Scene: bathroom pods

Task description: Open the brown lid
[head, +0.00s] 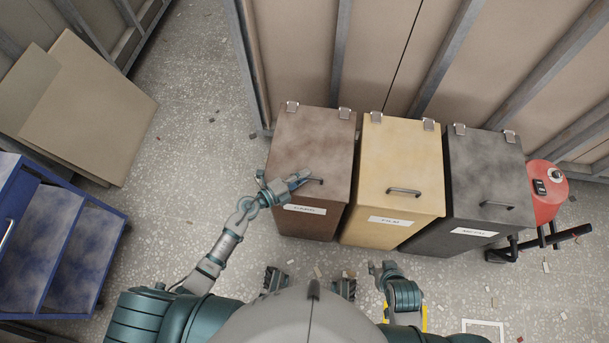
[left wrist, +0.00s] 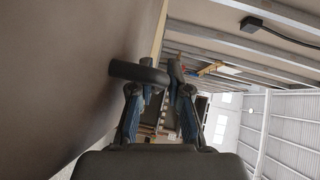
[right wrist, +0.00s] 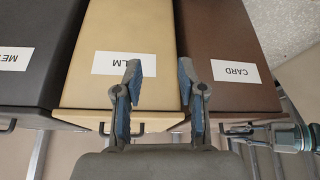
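The brown lid (head: 310,140) tops the leftmost bin, labelled CARD. It looks down, with no gap showing. Its dark bar handle (head: 317,180) is near the front edge and also shows in the left wrist view (left wrist: 138,71). My left gripper (head: 298,179) is at this handle. Its fingers (left wrist: 165,85) are drawn together around the bar, which partly hides their tips. My right gripper (head: 380,270) is low in front of the bins, open and empty. In the right wrist view its fingers (right wrist: 160,85) are wide apart, with the bins behind them.
A yellow FILM bin (head: 400,160) and a dark grey METAL bin (head: 485,170) stand close at the right. A red round object (head: 547,190) is beyond them. A blue cart (head: 60,240) and leaning boards (head: 90,105) are at the left. The speckled floor between is mostly clear.

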